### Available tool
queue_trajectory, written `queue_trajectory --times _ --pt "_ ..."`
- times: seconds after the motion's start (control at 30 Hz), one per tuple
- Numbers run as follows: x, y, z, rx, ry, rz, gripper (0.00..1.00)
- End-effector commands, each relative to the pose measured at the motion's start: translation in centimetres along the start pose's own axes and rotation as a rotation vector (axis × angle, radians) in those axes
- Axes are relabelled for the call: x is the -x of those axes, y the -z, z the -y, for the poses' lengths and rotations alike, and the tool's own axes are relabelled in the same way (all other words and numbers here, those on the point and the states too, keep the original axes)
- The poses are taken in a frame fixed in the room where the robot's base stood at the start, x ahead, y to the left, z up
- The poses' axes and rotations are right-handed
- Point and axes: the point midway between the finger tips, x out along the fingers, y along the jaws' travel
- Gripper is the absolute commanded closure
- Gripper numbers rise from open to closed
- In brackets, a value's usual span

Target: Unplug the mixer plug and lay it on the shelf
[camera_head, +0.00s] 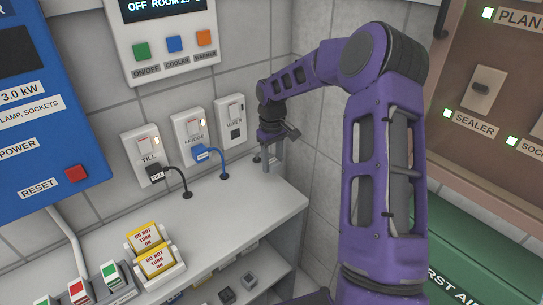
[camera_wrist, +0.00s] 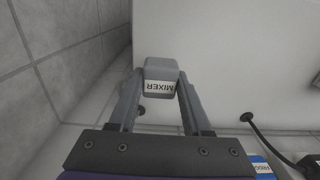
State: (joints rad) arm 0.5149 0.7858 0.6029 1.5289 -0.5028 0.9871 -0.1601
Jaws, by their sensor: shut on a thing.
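My gripper (camera_head: 270,160) is shut on the grey mixer plug (camera_wrist: 161,76). In the wrist view the plug sits between both fingertips, with its MIXER label upside down. In the head view the gripper points down at the right end of the white shelf (camera_head: 222,228), close to the wall corner, and hides most of the plug. I cannot tell whether the plug touches the shelf. The mixer socket (camera_head: 232,121) on the wall is empty, left of the gripper. The shelf also fills the background in the wrist view (camera_wrist: 240,60).
A blue plug (camera_head: 204,153) sits in the fridge socket and a black plug (camera_head: 155,172) in the till socket, their cords running into the shelf. Yellow "do not turn on" tags (camera_head: 150,250) stand front left. The shelf is clear between cords and front edge.

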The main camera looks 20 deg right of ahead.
Motion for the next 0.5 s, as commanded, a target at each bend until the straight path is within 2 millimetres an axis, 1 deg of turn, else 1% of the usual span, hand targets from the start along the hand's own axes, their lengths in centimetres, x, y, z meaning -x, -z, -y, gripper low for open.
queue_trajectory --times 0.1,0.2,0.33,0.5 --pt "-1.9 0.0 0.0 -0.001 0.001 -0.001 1.00" --pt "-3.1 0.0 0.0 0.000 0.001 -0.001 1.00" --pt "-4.6 0.0 0.0 0.000 0.001 -0.001 1.00" --pt "-5.9 0.0 0.0 -0.001 0.000 -0.002 1.00"
